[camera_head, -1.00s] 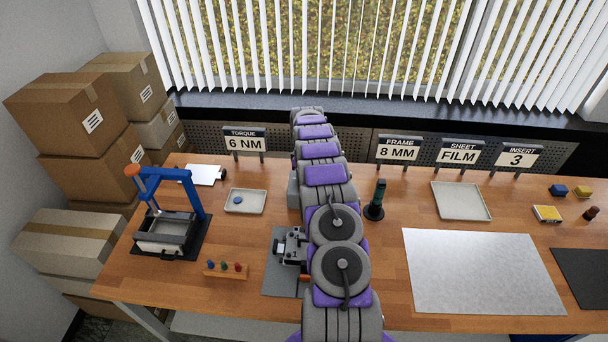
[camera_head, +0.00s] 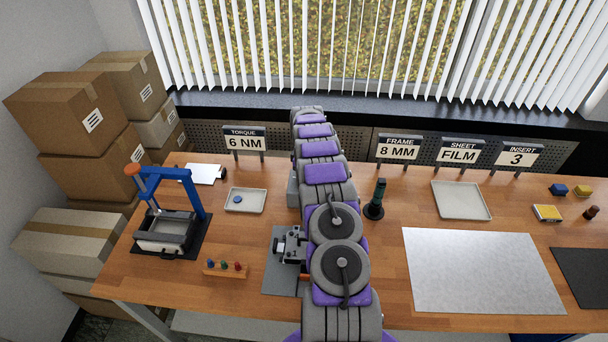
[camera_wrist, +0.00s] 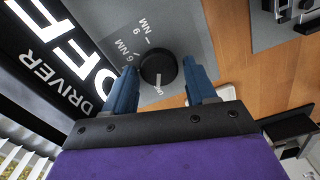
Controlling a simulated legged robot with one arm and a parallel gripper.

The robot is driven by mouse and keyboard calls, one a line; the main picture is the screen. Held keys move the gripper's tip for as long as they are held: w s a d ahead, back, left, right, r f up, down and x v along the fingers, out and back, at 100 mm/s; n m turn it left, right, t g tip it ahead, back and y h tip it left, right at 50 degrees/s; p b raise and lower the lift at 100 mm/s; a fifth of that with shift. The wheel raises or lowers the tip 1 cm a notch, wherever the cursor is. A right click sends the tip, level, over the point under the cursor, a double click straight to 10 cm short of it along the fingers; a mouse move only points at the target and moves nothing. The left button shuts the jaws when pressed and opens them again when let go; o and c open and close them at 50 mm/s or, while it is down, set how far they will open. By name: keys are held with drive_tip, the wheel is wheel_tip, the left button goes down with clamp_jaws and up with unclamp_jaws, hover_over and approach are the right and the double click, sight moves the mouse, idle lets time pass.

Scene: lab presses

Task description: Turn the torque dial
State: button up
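A round black torque dial (camera_wrist: 158,69) with a small white mark sits on a grey panel (camera_wrist: 188,22) in the wrist view. White labels "6 NM" and "9 NM" (camera_wrist: 138,32) are printed beside it. My gripper (camera_wrist: 161,75) is open, with one blue finger on each side of the dial. The left finger is very close to the dial, and I cannot tell if it touches. A narrow gap shows at the right finger. In the head view my arm hides the dial and gripper. A torque sign (camera_head: 245,140) there reads "6 NM".
A black display (camera_wrist: 50,75) reading "DRIVER OFF" stands close beside the panel. In the head view, a dark upright tool (camera_head: 377,200) stands right of my arm. A blue press (camera_head: 170,220), a small tray (camera_head: 260,207) and a peg rack (camera_head: 225,271) lie left.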

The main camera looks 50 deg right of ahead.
drive_tip(key=shift+r, duration=0.15)
drive_tip(key=shift+d, duration=0.1)
drive_tip(key=m+b, duration=0.1)
drive_tip(key=m, duration=0.3)
drive_tip(key=shift+m, duration=0.4)
drive_tip(key=m, duration=0.1)
drive_tip(key=m+b, duration=0.1)
drive_tip(key=m, duration=0.1)
drive_tip(key=d+m, duration=0.1)
drive_tip(key=m, duration=0.1)
drive_tip(key=shift+f, duration=0.25)
drive_tip(key=m, duration=0.1)
drive_tip(key=m+b, duration=0.1)
drive_tip(key=shift+a+m, duration=0.25)
drive_tip(key=shift+m, duration=0.05)
wheel_tip(320, 180, up, 18)
drive_tip(key=p, duration=0.1)
drive_tip(key=shift+s+a+r+n+g+b, duration=0.15)
drive_tip(key=shift+s+a+r+n+b, duration=0.55)
drive_tip(key=shift+a, duration=2.9)
drive_tip(key=shift+s+a+r+n+g+b, duration=0.2)
drive_tip(key=shift+a+r+b, duration=1)
drive_tip(key=shift+a, duration=2.45)
drive_tip(key=shift+s+a+r+n+g+b, duration=0.1)
drive_tip(key=shift+s+a+r+n+b, duration=0.6)
drive_tip(key=shift+a, duration=2.9)
